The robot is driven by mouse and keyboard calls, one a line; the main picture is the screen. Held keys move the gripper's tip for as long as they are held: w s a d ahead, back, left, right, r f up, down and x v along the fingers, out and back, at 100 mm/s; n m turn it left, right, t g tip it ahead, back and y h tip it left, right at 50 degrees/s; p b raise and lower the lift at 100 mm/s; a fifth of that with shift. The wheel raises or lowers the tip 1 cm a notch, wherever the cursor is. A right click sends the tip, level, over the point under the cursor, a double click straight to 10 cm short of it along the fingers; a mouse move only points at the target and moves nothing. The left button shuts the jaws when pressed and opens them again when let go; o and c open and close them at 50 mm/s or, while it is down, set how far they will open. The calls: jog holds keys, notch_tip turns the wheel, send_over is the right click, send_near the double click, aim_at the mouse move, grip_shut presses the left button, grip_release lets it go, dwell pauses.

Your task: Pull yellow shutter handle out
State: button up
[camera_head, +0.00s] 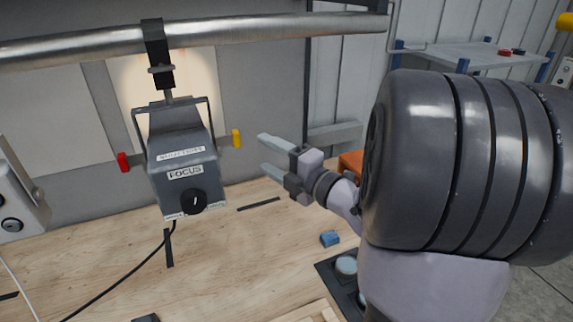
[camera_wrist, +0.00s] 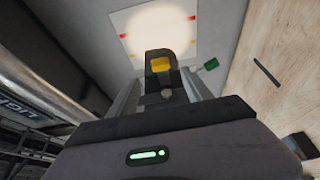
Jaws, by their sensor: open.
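The yellow shutter handle (camera_head: 236,138) sticks out from the right side of a grey lamp (camera_head: 182,150) labelled FOCUS. My gripper (camera_head: 263,153) is open, just right of the handle, with its two fingers pointing left toward the lamp. A gap shows between the fingertips and the handle in the head view. In the wrist view the yellow handle (camera_wrist: 161,64) appears ahead, between the finger lines, against the dark lamp body. Nothing is held. A red handle (camera_head: 123,162) sits on the lamp's left side.
The lamp hangs by a black clamp (camera_head: 156,50) from a metal bar (camera_head: 220,33). A black cable (camera_head: 125,275) runs down to the wooden table (camera_head: 240,250). A blue block (camera_head: 329,239) lies below my gripper. A lit panel stands behind the lamp.

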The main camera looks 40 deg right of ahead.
jog(key=s, duration=0.6)
jog(key=shift+d, duration=0.3)
notch_tip(320, 180, down, 6)
jog(key=w+a+m+g+h+b, duration=0.2)
jog(key=m+g+h+b, duration=0.4)
jog(key=m, duration=0.9)
jog(key=s+a+f+m+g+y+b, duration=0.2)
jog(key=s+a+f, duration=0.4)
jog(key=a, duration=0.5)
jog(key=s+a+f+m+g+y+b, duration=0.3)
jog(key=s+a+f+m, duration=0.3)
jog(key=s+a, duration=0.3)
jog(key=a+g+y, duration=0.1)
jog(key=a, duration=0.1)
jog(key=shift+a+m, duration=0.3)
jog(key=shift+a, duration=0.1)
